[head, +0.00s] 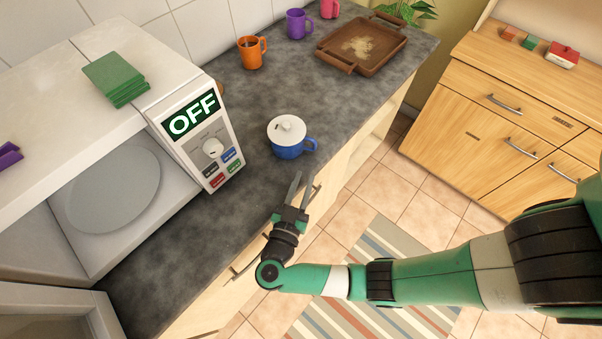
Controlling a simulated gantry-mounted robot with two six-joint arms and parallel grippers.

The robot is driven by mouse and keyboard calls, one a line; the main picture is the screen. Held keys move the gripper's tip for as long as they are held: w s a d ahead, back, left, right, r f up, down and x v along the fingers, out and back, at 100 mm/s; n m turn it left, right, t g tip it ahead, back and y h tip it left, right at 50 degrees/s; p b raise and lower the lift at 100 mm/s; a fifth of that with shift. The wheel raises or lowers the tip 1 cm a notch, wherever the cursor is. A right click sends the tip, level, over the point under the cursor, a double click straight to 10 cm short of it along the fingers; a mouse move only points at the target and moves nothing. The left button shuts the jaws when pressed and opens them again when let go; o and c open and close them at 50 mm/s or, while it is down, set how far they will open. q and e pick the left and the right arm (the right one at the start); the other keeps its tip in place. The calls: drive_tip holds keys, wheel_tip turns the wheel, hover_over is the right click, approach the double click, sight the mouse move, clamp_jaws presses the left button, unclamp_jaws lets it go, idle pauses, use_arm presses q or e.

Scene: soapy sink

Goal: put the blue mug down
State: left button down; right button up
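The blue mug (287,150) stands upright on the grey counter (215,255), near its front edge. A white lid (287,129) with a knob covers its top, and its handle points right. My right gripper (304,182) is just in front of the mug, in the lower middle of the head view. Its two fingers are parted and point toward the mug, with nothing between them. A gap shows between the fingertips and the mug. My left gripper is out of view.
The open microwave (195,130) reads OFF, left of the mug. Green cloths (117,80) lie on top. An orange mug (251,53), a purple mug (298,24) and a wooden tray (340,63) stand farther back. Counter around the blue mug is clear.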

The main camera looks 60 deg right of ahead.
sight(316, 146)
drive_tip(key=d+t+p, duration=0.1)
drive_tip(key=d+n+t+p, duration=0.1)
drive_tip(key=s+d+n+t+p, duration=0.1)
drive_tip(key=shift+s+d+r+y+p, duration=0.1)
drive_tip(key=shift+d+r+y+p, duration=0.2)
drive_tip(key=shift+d+r+y, duration=0.1)
drive_tip(key=shift+d, duration=0.25)
drive_tip(key=x, duration=0.5)
drive_tip(key=shift+w+d, duration=0.25)
drive_tip(key=shift+d, duration=0.1)
drive_tip(key=b+x, duration=0.1)
drive_tip(key=x, duration=0.4)
drive_tip(key=shift+w, duration=0.2)
drive_tip(key=shift+c, duration=0.3)
clamp_jaws()
